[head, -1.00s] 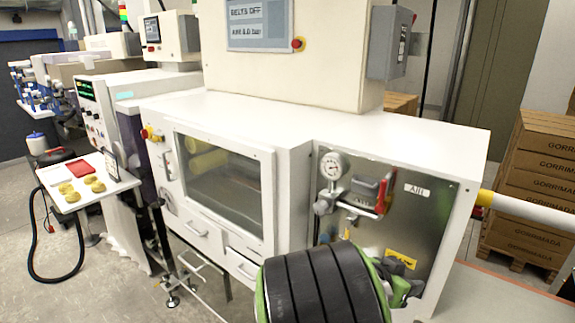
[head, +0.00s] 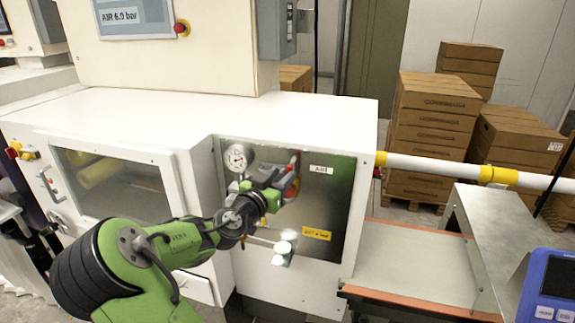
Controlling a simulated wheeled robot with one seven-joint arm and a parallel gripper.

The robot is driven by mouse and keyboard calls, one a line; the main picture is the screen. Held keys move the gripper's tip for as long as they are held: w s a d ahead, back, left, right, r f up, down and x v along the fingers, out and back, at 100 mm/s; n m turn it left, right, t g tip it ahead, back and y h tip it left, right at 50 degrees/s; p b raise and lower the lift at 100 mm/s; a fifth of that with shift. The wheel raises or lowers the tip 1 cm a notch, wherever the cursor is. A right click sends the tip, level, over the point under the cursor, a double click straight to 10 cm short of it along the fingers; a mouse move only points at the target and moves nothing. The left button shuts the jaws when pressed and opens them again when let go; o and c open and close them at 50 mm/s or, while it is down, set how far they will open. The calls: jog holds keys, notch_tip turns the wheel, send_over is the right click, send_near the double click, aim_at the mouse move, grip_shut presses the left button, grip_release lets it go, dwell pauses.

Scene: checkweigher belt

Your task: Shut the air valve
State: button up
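The air valve's red handle (head: 295,161) shows in the recessed metal panel (head: 330,200), left of the AIR label. My gripper (head: 284,182) is at the valve and hides most of its body and pipework. Red shows above and beside my fingertips. I cannot tell whether the fingers touch the handle or are closed on it. A round pressure gauge (head: 237,158) sits left of the valve. The sign (head: 135,16) above reads AIR 6.0 bar.
The white machine housing (head: 200,110) surrounds the recess, with a windowed door (head: 115,185) to the left. A yellow label (head: 316,234) and a pale round fitting (head: 283,247) are below the valve. A white rail (head: 440,167) and belt (head: 415,260) extend right. Cartons (head: 432,130) stand behind.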

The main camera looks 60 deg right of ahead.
aim_at(288, 171)
jog(key=d+p, duration=0.1)
jog(key=d, duration=0.4)
jog(key=shift+s, duration=0.15)
jog(key=shift+a, duration=0.1)
jog(key=shift+c, duration=0.4)
grip_shut()
